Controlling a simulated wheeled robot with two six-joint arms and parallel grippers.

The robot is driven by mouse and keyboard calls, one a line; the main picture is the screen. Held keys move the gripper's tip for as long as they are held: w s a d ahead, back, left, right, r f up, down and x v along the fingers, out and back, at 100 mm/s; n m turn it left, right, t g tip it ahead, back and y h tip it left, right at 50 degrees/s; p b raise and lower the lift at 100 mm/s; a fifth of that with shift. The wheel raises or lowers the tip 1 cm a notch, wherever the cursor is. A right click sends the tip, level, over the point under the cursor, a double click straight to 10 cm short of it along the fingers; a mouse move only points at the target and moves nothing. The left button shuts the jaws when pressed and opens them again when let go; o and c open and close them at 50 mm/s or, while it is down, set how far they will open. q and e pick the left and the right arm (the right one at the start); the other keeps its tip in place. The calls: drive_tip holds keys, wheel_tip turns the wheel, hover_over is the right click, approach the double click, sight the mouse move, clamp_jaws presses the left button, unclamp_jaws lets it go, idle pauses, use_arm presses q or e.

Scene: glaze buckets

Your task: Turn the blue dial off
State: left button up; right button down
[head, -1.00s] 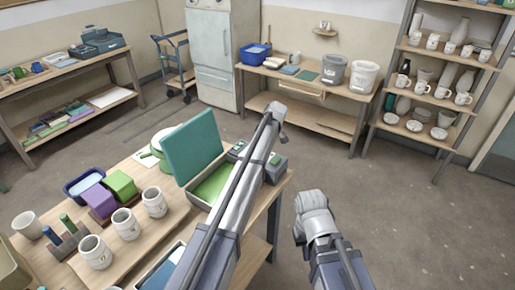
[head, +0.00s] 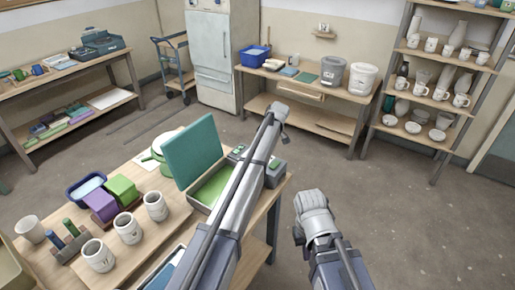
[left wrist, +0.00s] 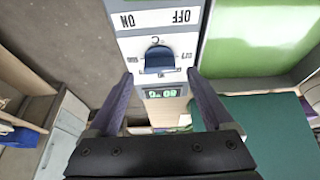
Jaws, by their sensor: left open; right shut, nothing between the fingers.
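The blue dial (left wrist: 159,59) sits on a white panel marked OFF and ON, upside down in the left wrist view, with a small green readout (left wrist: 162,93) beside it. My left gripper (left wrist: 160,76) is open, its two fingers reaching to either side of the dial, apart from it. In the head view the grey control box (head: 275,172) stands at the table's right end, partly behind my left arm; the dial and left fingers are hidden there. My right gripper (head: 299,236) is shut and empty, over the floor right of the table, mostly hidden by its arm.
A green-lined tray with a raised teal lid (head: 193,150) adjoins the control box. White cups (head: 128,227), a purple block (head: 101,205) and a green block (head: 122,188) stand left on the table. The floor (head: 400,220) to the right is clear.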

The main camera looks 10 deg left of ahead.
use_arm(q)
drive_tip(key=p+v, duration=0.4)
drive_tip(key=v, duration=0.1)
drive_tip(key=shift+r, duration=0.15)
drive_tip(key=s+d+m+h, duration=0.1)
drive_tip(key=s+m, duration=0.5)
drive_tip(key=s, duration=0.8)
drive_tip(key=s+d+f+m+g+h, duration=0.1)
drive_tip(key=s+d+m, duration=0.3)
drive_tip(key=s, duration=1)
drive_tip(key=s+d+m+h, duration=0.1)
drive_tip(key=s+d+m, duration=0.2)
drive_tip(key=s+m, duration=0.4)
drive_tip(key=s, duration=0.7)
drive_tip(key=shift+s+d+f+m+g, duration=0.2)
drive_tip(key=shift+s+f+m+g, duration=0.1)
drive_tip(key=shift+g, duration=0.1)
